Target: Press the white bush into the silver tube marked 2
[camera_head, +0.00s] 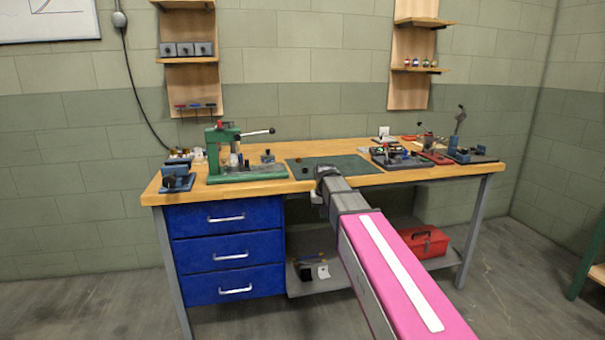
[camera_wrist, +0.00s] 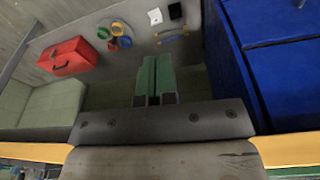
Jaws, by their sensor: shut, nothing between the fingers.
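No tube marking can be read in either view. A green lever press (camera_head: 217,150) stands on the left part of the bench, with a small silver piece (camera_head: 234,160) at it; I cannot tell if this is a tube marked 2. Small whitish parts (camera_head: 198,154) lie left of the press, too small to identify as the white bush. My gripper (camera_wrist: 156,62) is shut and empty in the wrist view, its fingers together in front of the lower shelf area. In the head view my arm ends at the bench's front edge, by the green mat, and hides the fingers.
The wooden bench (camera_head: 400,181) carries a green mat (camera_head: 345,168), a blue fixture (camera_head: 178,180) at left and several devices at right. Blue drawers (camera_head: 225,220) fill the left underside. A red toolbox (camera_head: 425,241) sits on the lower shelf; it also shows in the wrist view (camera_wrist: 68,57).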

